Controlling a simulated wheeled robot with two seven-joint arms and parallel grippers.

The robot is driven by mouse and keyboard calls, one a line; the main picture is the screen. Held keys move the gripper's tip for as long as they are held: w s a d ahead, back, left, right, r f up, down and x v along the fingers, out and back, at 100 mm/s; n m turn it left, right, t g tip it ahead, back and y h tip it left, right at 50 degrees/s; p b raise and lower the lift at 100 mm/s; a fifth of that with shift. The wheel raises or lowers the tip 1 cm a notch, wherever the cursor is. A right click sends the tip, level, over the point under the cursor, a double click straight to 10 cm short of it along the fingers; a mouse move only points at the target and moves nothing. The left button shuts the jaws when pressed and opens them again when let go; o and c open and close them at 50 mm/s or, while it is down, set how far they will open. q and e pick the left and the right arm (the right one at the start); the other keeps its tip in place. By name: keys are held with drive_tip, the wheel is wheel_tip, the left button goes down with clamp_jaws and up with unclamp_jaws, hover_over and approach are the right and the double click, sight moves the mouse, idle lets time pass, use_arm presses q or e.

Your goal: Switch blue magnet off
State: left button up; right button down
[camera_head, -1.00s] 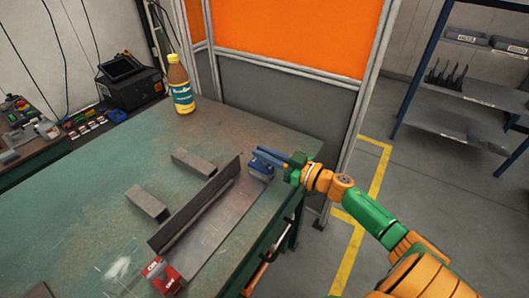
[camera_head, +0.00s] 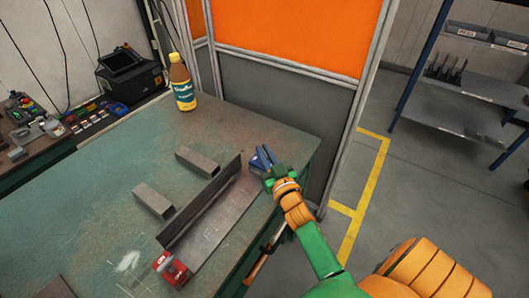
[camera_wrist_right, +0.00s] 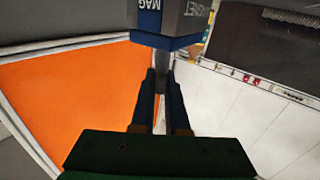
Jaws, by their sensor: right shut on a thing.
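The blue magnet (camera_head: 256,163) sits at the far end of the steel angle piece (camera_head: 212,210) on the green table, partly hidden by my right gripper (camera_head: 265,156). In the right wrist view the blue magnet (camera_wrist_right: 160,22) shows at the top with a grey side bearing lettering. My right gripper's dark fingers (camera_wrist_right: 161,85) are close together there, shut on a narrow grey part of the magnet that looks like its switch. A red magnet (camera_head: 172,268) sits at the near end of the angle piece. My left gripper is not in view.
Two steel blocks, one farther (camera_head: 197,160) and one nearer (camera_head: 153,200), lie left of the angle piece. An orange and grey partition (camera_head: 285,95) rises behind the table (camera_head: 95,220). Table surface to the left is mostly clear.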

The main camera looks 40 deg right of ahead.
drive_tip(key=shift+m+h, duration=0.3)
drive_tip(key=shift+h, duration=0.2)
drive_tip(key=c, duration=0.9)
unclamp_jaws()
drive_tip(key=v, duration=0.7)
drive_tip(key=shift+r, duration=0.1)
